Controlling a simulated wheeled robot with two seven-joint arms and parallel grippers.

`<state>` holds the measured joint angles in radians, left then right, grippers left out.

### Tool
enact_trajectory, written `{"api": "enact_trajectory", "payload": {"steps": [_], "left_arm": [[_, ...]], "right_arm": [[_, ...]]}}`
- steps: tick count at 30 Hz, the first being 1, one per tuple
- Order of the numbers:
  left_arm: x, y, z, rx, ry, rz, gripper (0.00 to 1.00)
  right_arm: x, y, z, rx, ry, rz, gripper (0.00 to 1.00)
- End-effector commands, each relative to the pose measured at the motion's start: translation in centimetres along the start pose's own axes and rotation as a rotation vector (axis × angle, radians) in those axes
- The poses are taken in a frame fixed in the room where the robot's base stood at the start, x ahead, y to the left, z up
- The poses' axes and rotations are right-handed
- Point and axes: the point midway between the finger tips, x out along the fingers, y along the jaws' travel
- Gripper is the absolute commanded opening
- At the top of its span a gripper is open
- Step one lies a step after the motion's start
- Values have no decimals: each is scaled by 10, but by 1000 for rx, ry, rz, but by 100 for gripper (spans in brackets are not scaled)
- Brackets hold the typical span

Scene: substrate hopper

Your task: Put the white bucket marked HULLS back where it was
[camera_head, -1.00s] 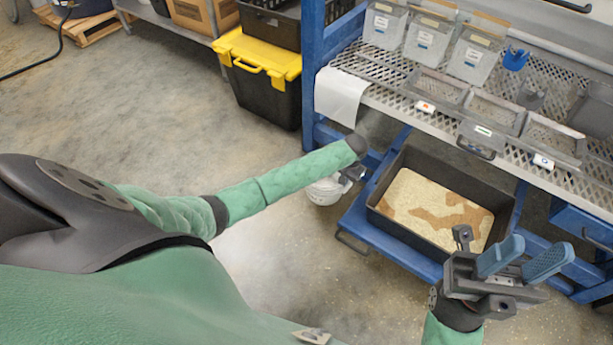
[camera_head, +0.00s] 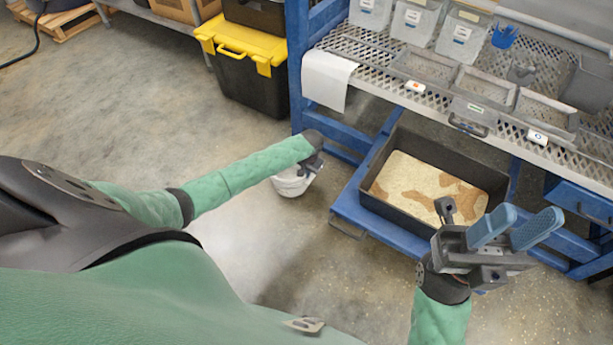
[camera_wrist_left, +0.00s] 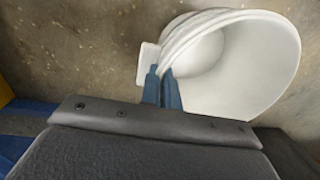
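A white bucket (camera_head: 290,183) shows below the end of my left arm, left of the blue cart. It also shows in the left wrist view (camera_wrist_left: 255,60), where its inside looks empty. No HULLS marking is visible. My left gripper (camera_wrist_left: 162,75) has its blue fingers close together at the bucket's rim, beside a small white tab, and appears shut on it. In the head view the left gripper (camera_head: 312,160) is mostly hidden by its own wrist. My right gripper (camera_head: 522,223) is open and empty, in front of the dark tray.
A dark tray (camera_head: 375,206) of pale and brown material sits on a low blue cart (camera_head: 352,205). Above is a mesh shelf (camera_head: 375,75) with clear bins and shallow trays. A black tote with yellow lid (camera_head: 245,45) stands behind. Floor at left is clear.

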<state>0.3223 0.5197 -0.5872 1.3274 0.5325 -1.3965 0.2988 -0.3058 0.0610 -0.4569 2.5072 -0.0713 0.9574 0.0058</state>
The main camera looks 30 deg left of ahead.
Motion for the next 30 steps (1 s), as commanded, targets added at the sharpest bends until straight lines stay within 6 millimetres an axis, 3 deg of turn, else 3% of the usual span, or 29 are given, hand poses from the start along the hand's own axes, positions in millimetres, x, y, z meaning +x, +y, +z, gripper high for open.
{"api": "enact_trajectory", "payload": {"steps": [3,15,18,19,30], "left_arm": [[15,1,0,-1,0,-1,0],[18,1,0,-1,0,0,0],[18,1,0,-1,0,0,23],[18,1,0,-1,0,0,25],[12,1,0,0,1,0,25]], "right_arm": [[-5,-3,1,19,4,6,36],[2,-2,3,19,16,5,36],[1,-2,3,17,16,6,36],[1,-2,3,17,15,7,36],[-2,-3,2,18,1,11,36]]}}
